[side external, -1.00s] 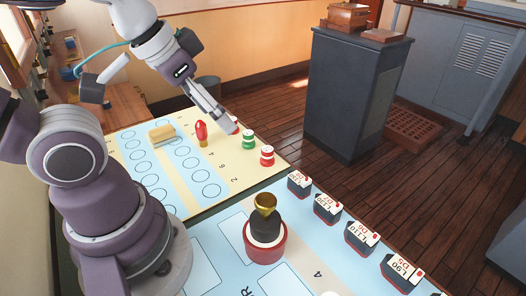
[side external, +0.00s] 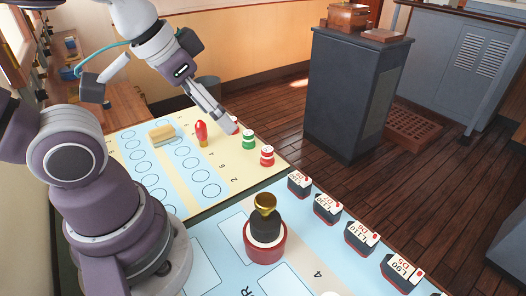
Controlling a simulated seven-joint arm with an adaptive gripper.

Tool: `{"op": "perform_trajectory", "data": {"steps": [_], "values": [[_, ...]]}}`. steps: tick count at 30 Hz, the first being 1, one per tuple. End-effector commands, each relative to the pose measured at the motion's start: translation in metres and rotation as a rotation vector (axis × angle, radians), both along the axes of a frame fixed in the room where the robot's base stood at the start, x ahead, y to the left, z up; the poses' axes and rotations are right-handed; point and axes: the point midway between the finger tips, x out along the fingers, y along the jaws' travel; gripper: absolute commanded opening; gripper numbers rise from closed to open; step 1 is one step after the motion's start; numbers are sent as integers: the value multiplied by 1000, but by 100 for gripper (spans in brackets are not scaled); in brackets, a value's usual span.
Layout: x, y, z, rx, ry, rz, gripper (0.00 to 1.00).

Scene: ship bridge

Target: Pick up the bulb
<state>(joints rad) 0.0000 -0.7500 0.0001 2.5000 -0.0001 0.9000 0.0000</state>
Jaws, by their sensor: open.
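The bulb (side external: 201,133) is red with a yellowish base and stands upright on the far board. My gripper (side external: 230,124) is open, with its fingers pointing down and to the right. In the picture its fingertips are to the right of the bulb, close to the red and white and green and white pieces. The gap between the fingers is hard to make out from this side. Nothing shows held in it.
A yellow block (side external: 162,134) lies left of the bulb. A green and white piece (side external: 249,140) and a red and white piece (side external: 267,155) stand to the right. On the near board are a black and gold piece on a red base (side external: 265,238) and several dark labelled blocks (side external: 327,209).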

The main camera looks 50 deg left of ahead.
Motion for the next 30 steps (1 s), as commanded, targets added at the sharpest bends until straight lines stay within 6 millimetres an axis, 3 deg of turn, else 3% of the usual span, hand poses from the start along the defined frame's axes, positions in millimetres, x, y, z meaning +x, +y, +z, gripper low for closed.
{"op": "perform_trajectory", "data": {"steps": [5,8,12,15,19,24,30], "values": [[17,18,8,-37,58,172,61],[41,53,13,-102,139,445,61],[67,118,1,-205,246,860,61],[71,166,-19,-276,310,1133,61],[64,212,-46,-346,363,1392,61],[56,233,-67,-384,390,1528,61],[56,233,-105,-384,393,1531,61]]}}
